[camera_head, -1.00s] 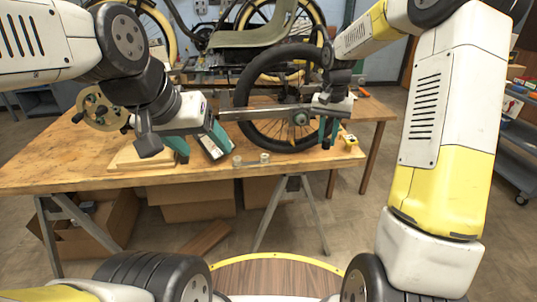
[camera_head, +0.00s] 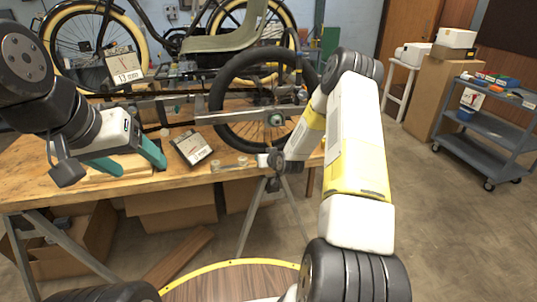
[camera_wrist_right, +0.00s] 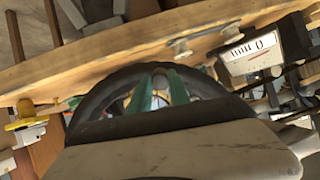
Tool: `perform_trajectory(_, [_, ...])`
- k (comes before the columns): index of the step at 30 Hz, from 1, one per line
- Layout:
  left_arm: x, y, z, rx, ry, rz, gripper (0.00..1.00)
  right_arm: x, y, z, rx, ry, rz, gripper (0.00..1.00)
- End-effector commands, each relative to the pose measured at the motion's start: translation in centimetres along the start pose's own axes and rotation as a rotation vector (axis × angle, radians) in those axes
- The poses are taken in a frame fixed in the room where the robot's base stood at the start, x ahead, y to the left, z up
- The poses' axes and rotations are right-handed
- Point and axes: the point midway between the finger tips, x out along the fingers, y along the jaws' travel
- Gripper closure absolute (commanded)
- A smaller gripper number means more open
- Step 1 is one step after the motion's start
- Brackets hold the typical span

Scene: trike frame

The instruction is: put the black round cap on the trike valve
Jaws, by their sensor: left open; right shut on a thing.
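The trike wheel (camera_head: 226,115), with a black tire, stands upright at the table's far side. It also fills the middle of the right wrist view (camera_wrist_right: 100,95), beyond the fingers. My right gripper's (camera_wrist_right: 161,76) teal fingers are close together on a small dark thing, which I take for the black round cap (camera_wrist_right: 161,83); its shape is barely visible. In the head view my right forearm ends in front of the wheel, and its fingertips are hidden. I cannot make out the valve. My left gripper (camera_head: 137,160) is open and empty over the table's left part.
The wooden table (camera_head: 30,188) carries a tilted labelled box (camera_head: 192,147) left of the wheel and small pieces (camera_head: 233,163) at its front edge. The trike frame (camera_head: 225,40) stands behind. A grey cart (camera_head: 490,125) is at right, with open floor between.

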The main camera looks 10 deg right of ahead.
Motion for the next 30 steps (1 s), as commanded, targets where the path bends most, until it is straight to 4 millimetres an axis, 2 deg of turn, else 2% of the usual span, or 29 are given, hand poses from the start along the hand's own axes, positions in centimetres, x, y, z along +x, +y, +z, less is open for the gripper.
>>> perform_trajectory(1, [0.0, 0.0, 0.0, 0.0, 0.0, 0.0, 0.31, 0.1, 0.9, 1.1, 0.015, 0.067, -0.004, 1.0])
perform_trajectory(6, [0.0, 0.0, 0.0, 0.0, 0.0, 0.0, 0.31, -1.1, 2.6, 1.7, 0.03, 0.32, 0.017, 1.0])
perform_trajectory(12, [0.0, 0.0, 0.0, 0.0, 0.0, 0.0, 0.31, -3.8, 4.3, 2.0, 0.047, 0.477, 0.095, 1.0])
perform_trajectory(18, [0.0, 0.0, 0.0, 0.0, 0.0, 0.0, 0.31, -4.6, 4.8, 2.1, 0.05, 0.516, 0.124, 1.0])
perform_trajectory(30, [0.0, 0.0, 0.0, 0.0, 0.0, 0.0, 0.31, -4.4, 4.8, 2.1, 0.058, 0.518, 0.123, 1.0])
